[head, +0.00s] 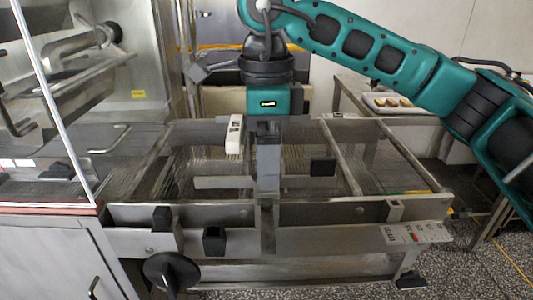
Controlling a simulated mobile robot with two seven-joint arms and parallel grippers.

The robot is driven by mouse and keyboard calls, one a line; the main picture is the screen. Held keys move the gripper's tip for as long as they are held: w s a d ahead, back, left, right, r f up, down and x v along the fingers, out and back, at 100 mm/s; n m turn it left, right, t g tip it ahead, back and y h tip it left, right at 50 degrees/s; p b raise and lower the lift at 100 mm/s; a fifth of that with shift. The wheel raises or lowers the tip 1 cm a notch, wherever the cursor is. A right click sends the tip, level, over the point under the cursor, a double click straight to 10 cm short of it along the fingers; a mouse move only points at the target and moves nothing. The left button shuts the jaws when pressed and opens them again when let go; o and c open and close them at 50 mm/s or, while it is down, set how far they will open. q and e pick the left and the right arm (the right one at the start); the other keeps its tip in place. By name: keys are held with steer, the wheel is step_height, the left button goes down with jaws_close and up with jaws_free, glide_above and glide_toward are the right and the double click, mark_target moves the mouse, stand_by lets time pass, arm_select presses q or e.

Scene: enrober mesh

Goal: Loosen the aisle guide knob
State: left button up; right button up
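My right arm comes in from the right, and my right gripper (268,185) points down over the middle of the mesh conveyor frame (350,212). Its grey fingers overlap in this view, so I cannot tell their opening or whether they touch anything. A black block-shaped knob (322,167) is just right of the fingers, on a bar across the mesh. Two more black knobs sit at the front left, one on the front rail (162,218) and one lower right of it (213,240). I cannot tell which is the aisle guide knob. My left gripper is out of view.
A black handwheel (171,272) is at the lower front left. A glass-sided steel machine (120,160) stands left. A label plate with coloured marks (415,233) is at the front right. A tray of small pieces (392,102) stands on a table at the back right.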

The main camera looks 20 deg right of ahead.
arm_select(q)
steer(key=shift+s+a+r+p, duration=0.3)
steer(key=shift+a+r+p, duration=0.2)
steer(key=shift+p, duration=0.75)
arm_select(e)
step_height(320, 180, up, 12)
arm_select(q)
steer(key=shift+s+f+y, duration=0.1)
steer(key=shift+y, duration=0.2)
